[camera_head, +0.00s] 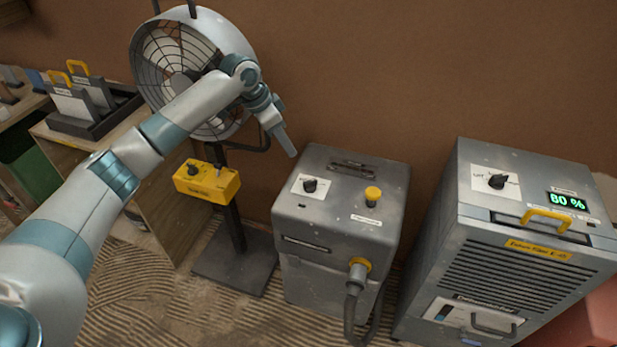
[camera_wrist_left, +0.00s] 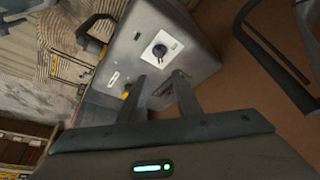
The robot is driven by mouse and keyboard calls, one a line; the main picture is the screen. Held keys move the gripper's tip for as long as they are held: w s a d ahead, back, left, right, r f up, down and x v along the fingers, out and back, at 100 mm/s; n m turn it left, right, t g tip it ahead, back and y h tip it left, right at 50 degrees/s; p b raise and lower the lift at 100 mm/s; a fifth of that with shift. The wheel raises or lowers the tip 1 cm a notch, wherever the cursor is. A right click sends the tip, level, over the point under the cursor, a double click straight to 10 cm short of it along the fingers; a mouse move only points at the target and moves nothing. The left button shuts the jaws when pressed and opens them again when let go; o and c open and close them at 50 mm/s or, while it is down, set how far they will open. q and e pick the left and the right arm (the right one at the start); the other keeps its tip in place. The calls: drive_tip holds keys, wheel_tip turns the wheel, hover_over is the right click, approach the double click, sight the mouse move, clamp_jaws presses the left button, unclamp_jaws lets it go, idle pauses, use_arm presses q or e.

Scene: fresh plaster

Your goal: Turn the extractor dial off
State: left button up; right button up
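The extractor (camera_head: 338,215) is the grey metal box in the middle of the head view, with a hose at its front. Its black dial (camera_head: 310,185) sits on a white plate at the top left. The dial also shows in the left wrist view (camera_wrist_left: 159,50), beyond the fingers; its marks are too small to read. My left gripper (camera_head: 287,150) is above and behind the box's back left corner, apart from the dial. In the left wrist view its two fingers (camera_wrist_left: 160,97) are spread with nothing between them. My right gripper is out of view.
A yellow knob (camera_head: 373,195) stands on the extractor beside the dial. A grey unit (camera_head: 530,240) with a green display and its own dial stands to the right. A fan (camera_head: 180,60) with a yellow control box (camera_head: 206,184) stands left, by my left arm. A brown wall is behind.

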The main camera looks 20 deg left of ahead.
sight(310, 181)
use_arm(q)
drive_tip(key=shift+f, duration=0.2)
